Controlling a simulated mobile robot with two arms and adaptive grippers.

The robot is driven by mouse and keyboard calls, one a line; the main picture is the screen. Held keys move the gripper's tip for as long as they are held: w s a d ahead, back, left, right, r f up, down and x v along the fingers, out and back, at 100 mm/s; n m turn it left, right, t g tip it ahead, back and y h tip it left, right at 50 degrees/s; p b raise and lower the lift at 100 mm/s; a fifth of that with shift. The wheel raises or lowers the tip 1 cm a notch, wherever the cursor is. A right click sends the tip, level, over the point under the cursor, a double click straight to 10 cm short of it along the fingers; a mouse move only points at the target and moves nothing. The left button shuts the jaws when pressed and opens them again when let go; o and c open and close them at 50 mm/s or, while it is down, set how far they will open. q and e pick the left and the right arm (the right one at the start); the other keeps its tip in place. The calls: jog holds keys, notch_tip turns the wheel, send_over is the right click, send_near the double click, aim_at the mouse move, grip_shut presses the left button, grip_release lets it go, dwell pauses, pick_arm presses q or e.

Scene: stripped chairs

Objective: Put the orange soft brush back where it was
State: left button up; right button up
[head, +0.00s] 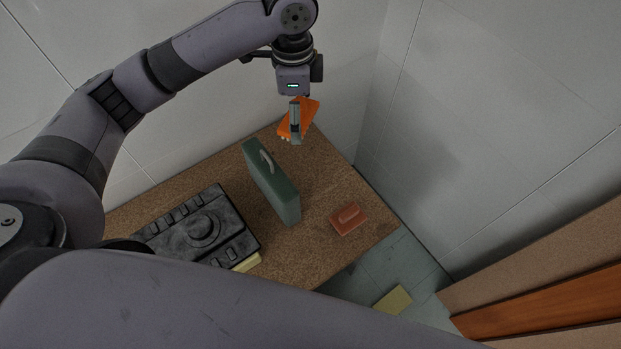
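The orange soft brush (309,113) is at the fingers of my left gripper (296,135), near the far edge of the brown speckled table (318,250). The gripper points down and appears shut on the brush, with the fingers covering part of it. The brush is tilted, with its pale bristle end low on the left. It looks held above the tabletop, but the exact gap is hard to tell. My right gripper is not in view.
A green upright case (272,187) with a handle stands mid-table. A black panelled device (200,228) is to its left, with a yellow item (247,262) at its edge. A reddish block with a raised grip (348,218) lies at right. Tiled walls border the table's back.

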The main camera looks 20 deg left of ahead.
aim_at(309, 114)
pick_arm(q)
jog(key=w+f+m+b, duration=0.1)
jog(key=f+m, duration=0.1)
jog(key=w+d+f+m+b, duration=0.1)
jog(key=w+m, duration=0.1)
jog(key=shift+f+m, duration=0.4)
jog(key=shift+w+f+m+b, duration=0.3)
jog(key=shift+w+m+b, duration=0.1)
jog(key=shift+m+b, duration=0.25)
jog(key=shift+m, duration=0.25)
notch_tip(309, 114, down, 20)
jog(key=shift+r, duration=0.1)
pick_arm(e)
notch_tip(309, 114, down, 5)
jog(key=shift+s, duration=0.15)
pick_arm(q)
jog(key=shift+b, duration=0.3)
jog(key=o, duration=0.5)
jog(key=shift+f, duration=0.25)
jog(key=shift+o, duration=1.2)
jog(key=shift+r, duration=0.6)
notch_tip(309, 114, up, 11)
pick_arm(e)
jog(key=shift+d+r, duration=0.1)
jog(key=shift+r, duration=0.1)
